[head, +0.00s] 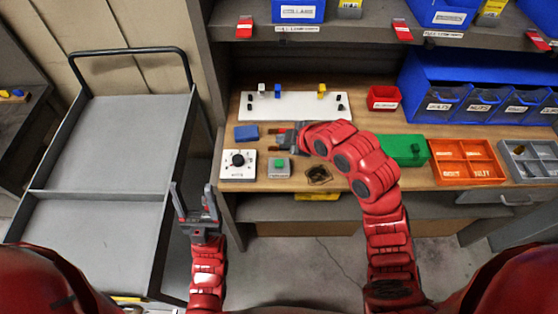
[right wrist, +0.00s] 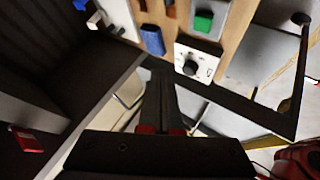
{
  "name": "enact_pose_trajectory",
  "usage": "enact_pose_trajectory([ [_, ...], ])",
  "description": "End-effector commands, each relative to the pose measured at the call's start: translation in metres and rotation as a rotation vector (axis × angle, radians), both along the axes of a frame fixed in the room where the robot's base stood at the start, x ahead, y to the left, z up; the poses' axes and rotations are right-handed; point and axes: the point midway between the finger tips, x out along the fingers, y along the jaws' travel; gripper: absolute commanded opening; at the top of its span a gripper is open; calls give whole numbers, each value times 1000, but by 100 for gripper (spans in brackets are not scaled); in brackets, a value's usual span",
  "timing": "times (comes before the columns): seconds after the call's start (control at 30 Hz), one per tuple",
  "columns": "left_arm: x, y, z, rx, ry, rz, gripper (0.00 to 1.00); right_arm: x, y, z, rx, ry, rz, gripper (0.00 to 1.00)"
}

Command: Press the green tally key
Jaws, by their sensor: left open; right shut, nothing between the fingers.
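The green tally key (head: 279,164) is a small green button on a grey box on the wooden bench, right of a white dial panel. It also shows in the right wrist view (right wrist: 203,20), near the top. My right gripper (head: 273,140) is shut and empty, above the bench just behind the key in the head view, apart from it. In the right wrist view its dark fingers (right wrist: 160,70) point towards the bench, with the key up and to their right. My left gripper (head: 196,200) is open and empty, in front of the bench's left end.
The white panel with a black dial (head: 238,164) and a blue block (head: 246,132) stand close to the key. A green box (head: 402,149), an orange tray (head: 466,161) and a red bin (head: 383,97) are further right. A grey cart (head: 105,160) stands left.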

Motion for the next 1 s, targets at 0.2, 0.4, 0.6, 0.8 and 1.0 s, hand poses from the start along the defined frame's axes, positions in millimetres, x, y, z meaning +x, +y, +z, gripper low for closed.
enact_pose_trajectory([
  [0.2, 0, 0, 0, 0, 0, 0, 63, 0, 0, -1, 3, 0, -3, 0],
  [0.4, 0, 0, -3, 0, 0, 0, 63, 0, 0, -11, 1, 2, -3, 0],
  [0.6, 0, 0, -8, 0, 0, 0, 63, 1, 0, -33, 2, 3, -4, 0],
  [0.8, 0, 0, -14, 0, 0, 0, 63, 0, 0, -62, 1, 2, -3, 0],
  [1.0, 0, 0, -37, 0, 0, 0, 63, 1, 0, -87, 3, -1, -4, 0],
])
